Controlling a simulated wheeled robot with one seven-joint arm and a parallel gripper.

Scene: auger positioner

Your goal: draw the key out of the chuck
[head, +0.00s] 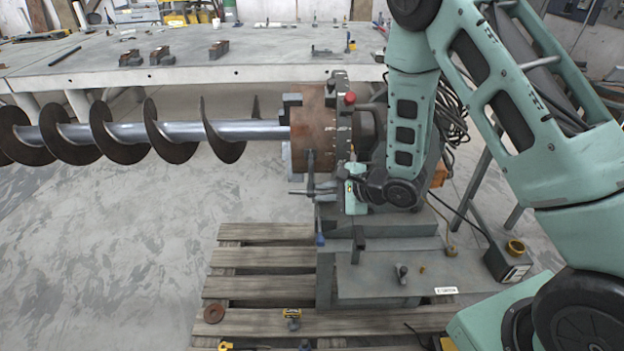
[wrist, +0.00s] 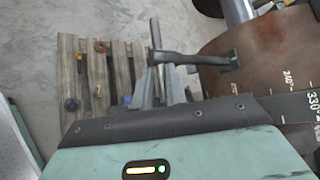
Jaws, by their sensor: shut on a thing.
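The chuck (head: 306,122) is a rusty brown drum with a dark graduated ring, on the head of the positioner. The key (head: 311,170) is a dark T-shaped tool at the lower front of the chuck. In the wrist view the key's dark bar (wrist: 190,58) runs towards the brown chuck face (wrist: 265,45), and a paler rod crosses its left end. I cannot tell how deep it sits. My gripper (head: 345,188) is low beside the chuck at the key, shut on it.
A long auger (head: 180,132) extends left from the chuck. A grey workbench (head: 270,55) with tools stands behind. Below, a wooden pallet (head: 255,257) carries the positioner base and small loose parts. The concrete floor at the left is open.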

